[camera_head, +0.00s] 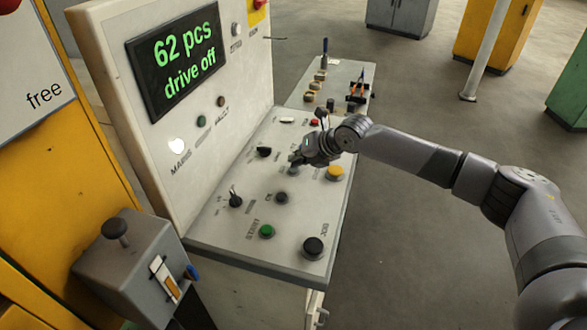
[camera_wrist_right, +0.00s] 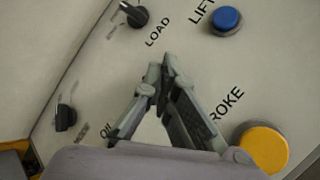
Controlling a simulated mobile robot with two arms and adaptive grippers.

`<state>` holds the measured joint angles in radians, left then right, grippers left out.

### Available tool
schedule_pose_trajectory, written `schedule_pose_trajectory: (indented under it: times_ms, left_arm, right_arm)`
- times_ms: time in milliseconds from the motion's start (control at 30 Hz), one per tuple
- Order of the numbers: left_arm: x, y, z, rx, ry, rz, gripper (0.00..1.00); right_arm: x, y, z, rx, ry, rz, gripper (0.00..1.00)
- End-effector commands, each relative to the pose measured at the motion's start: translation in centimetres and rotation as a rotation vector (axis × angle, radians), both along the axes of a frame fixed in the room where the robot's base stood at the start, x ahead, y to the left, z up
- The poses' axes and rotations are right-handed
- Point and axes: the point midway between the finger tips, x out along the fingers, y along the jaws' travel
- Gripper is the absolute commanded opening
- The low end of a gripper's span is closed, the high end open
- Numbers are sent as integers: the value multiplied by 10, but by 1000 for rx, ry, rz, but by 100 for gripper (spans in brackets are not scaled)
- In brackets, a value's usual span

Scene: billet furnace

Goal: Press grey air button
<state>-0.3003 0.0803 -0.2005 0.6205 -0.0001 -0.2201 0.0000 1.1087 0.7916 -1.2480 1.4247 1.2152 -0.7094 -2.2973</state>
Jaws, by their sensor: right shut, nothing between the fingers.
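My right gripper (camera_head: 294,160) reaches in from the right over the sloping control desk (camera_head: 205,236). Its fingers are shut and empty, and they also show in the wrist view (camera_wrist_right: 166,66), pointing at the desk between the LOAD and LIFT labels. No label reading AIR is legible in either view. A dark grey button (camera_head: 281,197) lies nearer the front. My left gripper is not in view.
The yellow button (camera_head: 335,172) is right of the gripper; the blue button (camera_wrist_right: 226,20) is by LIFT. Black knobs (camera_head: 264,152) (camera_head: 235,200), a green button (camera_head: 267,231) and a large black button (camera_head: 313,246) surround it. The upright display panel (camera_head: 205,107) rises behind the desk.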

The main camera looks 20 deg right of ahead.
Motion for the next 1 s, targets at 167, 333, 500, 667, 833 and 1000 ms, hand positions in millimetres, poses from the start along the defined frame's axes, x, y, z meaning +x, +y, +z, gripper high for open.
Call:
schedule_pose_trajectory:
  times_ms: [167,333,500,667,833,1000]
  left_arm:
    - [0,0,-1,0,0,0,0]
    - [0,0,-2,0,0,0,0]
    - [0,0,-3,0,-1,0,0]
    - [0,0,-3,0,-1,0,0]
    - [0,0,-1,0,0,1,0]
    - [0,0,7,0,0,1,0]
  right_arm:
    - [0,0,-3,0,0,0,0]
    - [0,0,-5,0,0,0,0]
    - [0,0,-7,0,1,1,0]
    - [0,0,-7,-1,1,0,0]
    - [0,0,-5,-1,2,1,0]
    - [-1,1,4,0,1,1,0]
